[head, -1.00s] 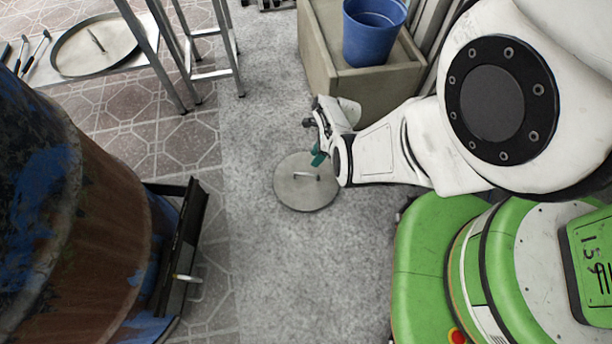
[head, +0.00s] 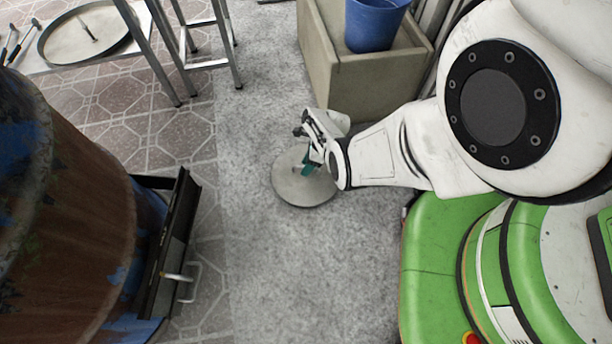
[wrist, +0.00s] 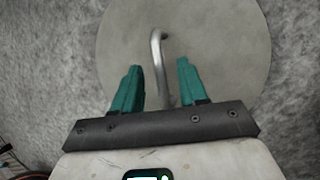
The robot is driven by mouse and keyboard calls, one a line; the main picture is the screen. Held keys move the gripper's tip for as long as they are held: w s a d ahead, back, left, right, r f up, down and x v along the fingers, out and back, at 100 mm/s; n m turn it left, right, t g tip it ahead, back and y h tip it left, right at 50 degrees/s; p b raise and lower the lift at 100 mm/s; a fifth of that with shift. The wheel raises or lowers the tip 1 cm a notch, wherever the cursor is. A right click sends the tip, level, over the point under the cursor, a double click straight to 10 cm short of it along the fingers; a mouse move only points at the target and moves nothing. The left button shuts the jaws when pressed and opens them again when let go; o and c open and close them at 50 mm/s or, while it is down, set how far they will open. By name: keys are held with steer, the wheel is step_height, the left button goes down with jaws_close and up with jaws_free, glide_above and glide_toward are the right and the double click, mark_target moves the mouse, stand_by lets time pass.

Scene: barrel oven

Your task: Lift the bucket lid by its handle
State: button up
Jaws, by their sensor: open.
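The bucket lid (head: 301,194) is a flat round grey metal disc lying on the grey floor. In the wrist view, the lid (wrist: 225,50) fills the upper middle. Its bar handle (wrist: 160,58) runs between the two teal fingers of my open gripper (wrist: 158,78), with a visible gap on each side. In the head view, my gripper (head: 307,163) is over the lid and hides most of the handle. Whether the fingers are down at the handle's height is hard to tell.
A blue bucket (head: 374,25) stands in a concrete box (head: 370,80) behind the lid. A rusty barrel (head: 70,220) with an open door (head: 172,245) stands at left. Another round lid (head: 80,45) lies on a metal table. Floor around the lid is clear.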

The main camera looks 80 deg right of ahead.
steer(key=shift+b+x, duration=0.4)
steer(key=shift+x, duration=0.55)
jaws_close()
